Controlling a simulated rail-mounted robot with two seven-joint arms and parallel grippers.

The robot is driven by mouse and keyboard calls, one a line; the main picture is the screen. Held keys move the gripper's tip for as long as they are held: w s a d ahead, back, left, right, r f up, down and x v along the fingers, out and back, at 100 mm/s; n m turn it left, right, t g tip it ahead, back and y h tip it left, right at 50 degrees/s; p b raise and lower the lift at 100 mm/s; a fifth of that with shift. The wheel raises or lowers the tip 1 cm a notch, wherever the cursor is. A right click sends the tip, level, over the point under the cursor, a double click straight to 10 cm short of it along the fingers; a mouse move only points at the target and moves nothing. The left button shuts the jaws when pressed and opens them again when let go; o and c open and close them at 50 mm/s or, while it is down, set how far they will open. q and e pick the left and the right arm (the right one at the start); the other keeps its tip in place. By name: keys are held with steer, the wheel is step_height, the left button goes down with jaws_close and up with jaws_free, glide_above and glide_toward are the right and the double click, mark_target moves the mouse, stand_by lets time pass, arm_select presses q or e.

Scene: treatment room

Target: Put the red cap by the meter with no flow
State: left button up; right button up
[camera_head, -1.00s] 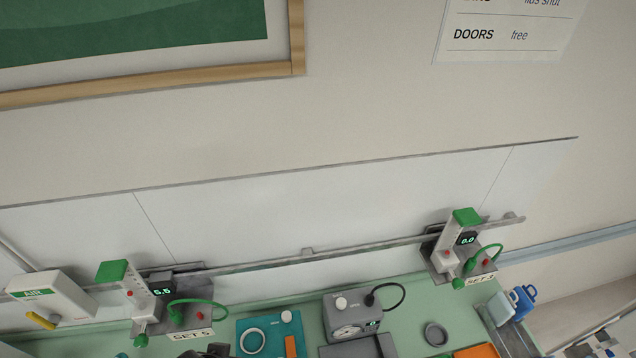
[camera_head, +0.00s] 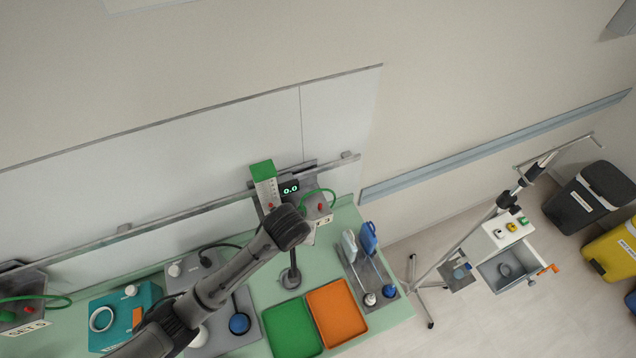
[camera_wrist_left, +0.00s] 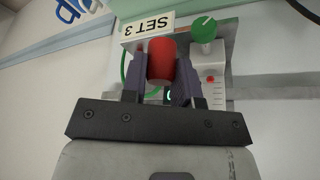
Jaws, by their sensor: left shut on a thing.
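A flow meter (camera_head: 264,186) with a green top stands on the rail, its display (camera_head: 290,189) reading 0.0. In the left wrist view its base carries a SET 3 label (camera_wrist_left: 147,26) and a green knob (camera_wrist_left: 204,29). My left gripper (camera_wrist_left: 160,79) is shut on the red cap (camera_wrist_left: 161,57), holding it upright in the picture close to that meter. I cannot tell whether the cap touches the meter's base. In the head view my left wrist (camera_head: 287,228) is in front of the meter; the fingers and cap are hidden. My right gripper is not in view.
The green counter holds a teal box (camera_head: 118,330), a green tray (camera_head: 290,330), an orange tray (camera_head: 337,313) and a rack with blue and white items (camera_head: 368,240). Another meter unit (camera_head: 22,302) is at the left edge. A wheeled stand (camera_head: 500,235) is at the right.

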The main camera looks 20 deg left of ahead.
mark_target(320, 204)
arm_select(q)
steer(key=w+n, duration=0.1)
steer(key=w, duration=0.4)
steer(key=w+n+y+p, duration=0.1)
steer(key=w, duration=0.4)
steer(key=w+f+n, duration=0.1)
steer(key=w, duration=0.4)
steer(key=shift+w+f+y+p, duration=0.1)
steer(key=shift+y+p, duration=0.2)
steer(key=shift+f+b, duration=0.85)
steer(key=shift+f, duration=0.3)
steer(key=shift+f+b, duration=0.7)
steer(key=shift+b, duration=0.15)
steer(key=shift+p, duration=0.45)
steer(key=shift+p, duration=0.35)
steer(key=shift+f, duration=0.6)
